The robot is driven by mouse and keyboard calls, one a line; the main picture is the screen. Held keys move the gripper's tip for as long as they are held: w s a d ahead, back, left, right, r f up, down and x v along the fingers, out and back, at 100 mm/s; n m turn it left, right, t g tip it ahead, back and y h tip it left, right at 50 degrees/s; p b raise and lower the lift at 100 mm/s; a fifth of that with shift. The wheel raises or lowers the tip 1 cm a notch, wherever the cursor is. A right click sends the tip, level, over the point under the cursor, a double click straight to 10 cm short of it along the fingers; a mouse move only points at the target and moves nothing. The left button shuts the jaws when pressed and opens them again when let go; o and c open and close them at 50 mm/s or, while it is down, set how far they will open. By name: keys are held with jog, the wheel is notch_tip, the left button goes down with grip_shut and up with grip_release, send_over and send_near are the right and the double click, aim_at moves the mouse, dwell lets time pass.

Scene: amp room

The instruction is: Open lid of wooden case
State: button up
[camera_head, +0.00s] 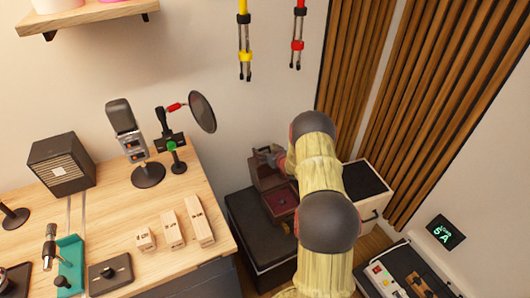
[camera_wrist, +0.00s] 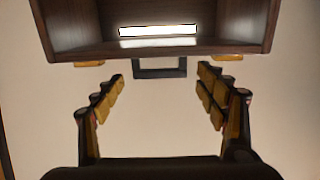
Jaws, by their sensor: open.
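The dark brown wooden case (camera_head: 281,204) sits on a black box beside the desk. Its lid (camera_head: 266,176) stands raised, and the reddish inside shows. My gripper (camera_head: 268,152) is at the top edge of the raised lid; the arm hides part of the case. In the wrist view, dark wood of the case (camera_wrist: 80,35) fills the top, with a dark handle (camera_wrist: 160,68) and two brass-coloured pieces along its lower edge. My gripper (camera_wrist: 160,88) is open there, its fingers wide apart to either side of the handle, with nothing between them. Contact cannot be told.
The desk (camera_head: 115,235) stands to the left with a microphone (camera_head: 125,128), a pop filter (camera_head: 202,112) and wooden blocks (camera_head: 172,229). A white cabinet (camera_head: 372,200) with a dark top stands right of the case. Slatted wooden panels (camera_head: 440,100) line the right wall.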

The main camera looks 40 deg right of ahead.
jog(key=shift+w, duration=0.2)
jog(key=shift+c, duration=0.6)
jog(key=c, duration=1.5)
jog(key=shift+c, duration=0.3)
jog(key=shift+s, duration=0.1)
